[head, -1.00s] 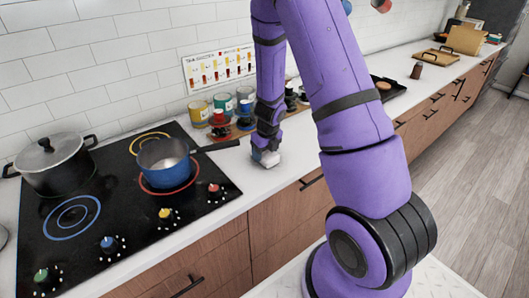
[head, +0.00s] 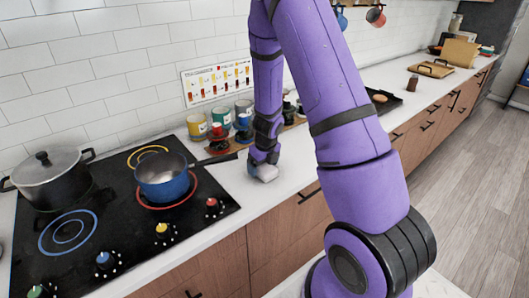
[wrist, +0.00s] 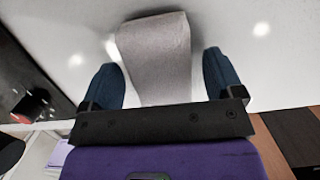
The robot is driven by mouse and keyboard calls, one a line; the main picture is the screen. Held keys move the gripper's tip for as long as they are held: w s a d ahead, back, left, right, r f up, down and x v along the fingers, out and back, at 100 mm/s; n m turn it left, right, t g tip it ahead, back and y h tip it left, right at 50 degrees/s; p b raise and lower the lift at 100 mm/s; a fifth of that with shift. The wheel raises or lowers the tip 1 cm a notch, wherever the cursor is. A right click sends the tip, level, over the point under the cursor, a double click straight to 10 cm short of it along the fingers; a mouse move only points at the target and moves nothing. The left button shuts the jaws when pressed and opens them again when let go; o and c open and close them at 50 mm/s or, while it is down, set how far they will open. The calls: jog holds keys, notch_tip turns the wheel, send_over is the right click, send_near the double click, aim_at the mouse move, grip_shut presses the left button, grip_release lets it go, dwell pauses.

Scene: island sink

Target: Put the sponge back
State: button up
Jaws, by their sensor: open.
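The sponge (wrist: 155,50) is a pale grey block on the white countertop. In the wrist view it lies between the two dark blue fingers of my gripper (wrist: 161,62). There are gaps on both sides of it, wider on the right. My gripper is open and holds nothing. In the head view my gripper (head: 262,162) is low over the counter, right of the stove, with the pale sponge (head: 264,173) at its tip. The arm hides part of the counter behind it.
A black stove (head: 110,225) is at left with a lidded pot (head: 52,180) and a blue saucepan (head: 163,178), whose handle points toward my gripper. Mugs (head: 197,126) stand by the wall behind. A dark tray (head: 382,100) and cutting board (head: 432,69) lie farther right.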

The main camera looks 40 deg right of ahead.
aim_at(266, 167)
jog(key=s+a+r+n+y, duration=0.1)
jog(key=s+a+r+n, duration=0.15)
jog(key=r, duration=0.45)
jog(key=s+a+r+n, duration=0.1)
jog(key=r+n, duration=0.2)
jog(key=r, duration=0.3)
jog(key=s+a+r+n+y, duration=0.1)
jog(key=s+a+r+n, duration=0.15)
jog(key=r, duration=0.45)
jog(key=s+a+r+n+t+h, duration=0.1)
jog(key=s+a+r+n, duration=0.2)
jog(key=s+r+n, duration=0.5)
jog(key=s+a+r+n+t, duration=0.2)
jog(key=s+r+n, duration=0.6)
jog(key=n, duration=1.1)
jog(key=s+a, duration=0.2)
jog(key=s, duration=0.2)
jog(key=shift+s+r+n+h, duration=0.25)
jog(key=shift+r+n+h, duration=0.05)
jog(key=shift+r+h, duration=0.1)
jog(key=shift+c, duration=0.2)
